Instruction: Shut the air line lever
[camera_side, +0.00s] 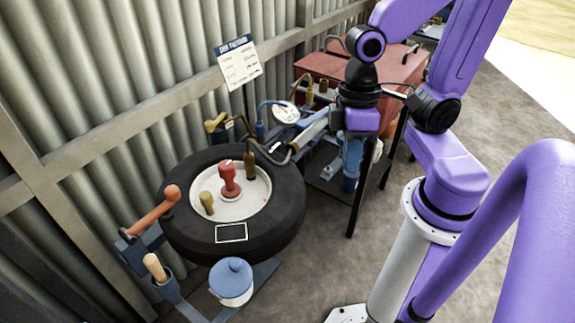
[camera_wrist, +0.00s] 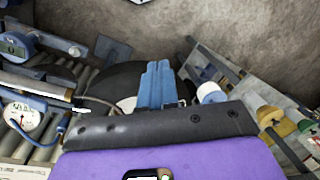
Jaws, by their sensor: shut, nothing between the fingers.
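A yellow handle (camera_side: 216,122), which looks like the air line lever, sits by the wall behind the tyre in the side view. The gauge also shows at the left of the wrist view (camera_wrist: 20,116). My gripper (camera_side: 350,178) has blue fingers and hangs right of the tyre and gauge, apart from the yellow handle. In the wrist view its fingers (camera_wrist: 157,82) are together and empty. I cannot make out the yellow handle's exact angle.
A black tyre (camera_side: 280,215) with a pale hub holds a red knob (camera_side: 229,178) and brass posts. An orange-handled lever (camera_side: 155,209) and a blue-lidded pot (camera_side: 231,279) stand in front. A red cabinet (camera_side: 395,75) is behind my gripper. A ribbed metal wall (camera_side: 100,80) bounds the left.

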